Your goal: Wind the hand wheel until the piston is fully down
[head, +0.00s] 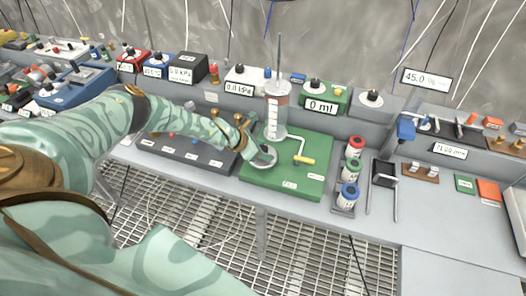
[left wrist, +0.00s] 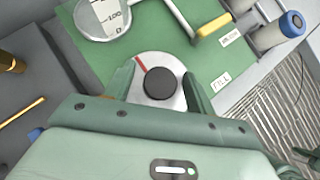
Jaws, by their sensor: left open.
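A round silver wheel (left wrist: 143,62) with a black hub and a red mark sits on a green board (head: 300,189); it also shows in the head view (head: 265,160). My left gripper (left wrist: 160,82) is open, with one finger on each side of the wheel; I cannot tell whether they touch it. A clear graduated cylinder (head: 276,122) stands upright behind the wheel. A thin rod (head: 279,52) rises high out of its top.
A green box reading 0 ml (head: 321,105) is behind the board. Red, green and blue capped bottles (head: 348,195) stand just right of it. A dark panel (head: 185,153) lies left, under my left arm. The bench front edge drops to a grated floor.

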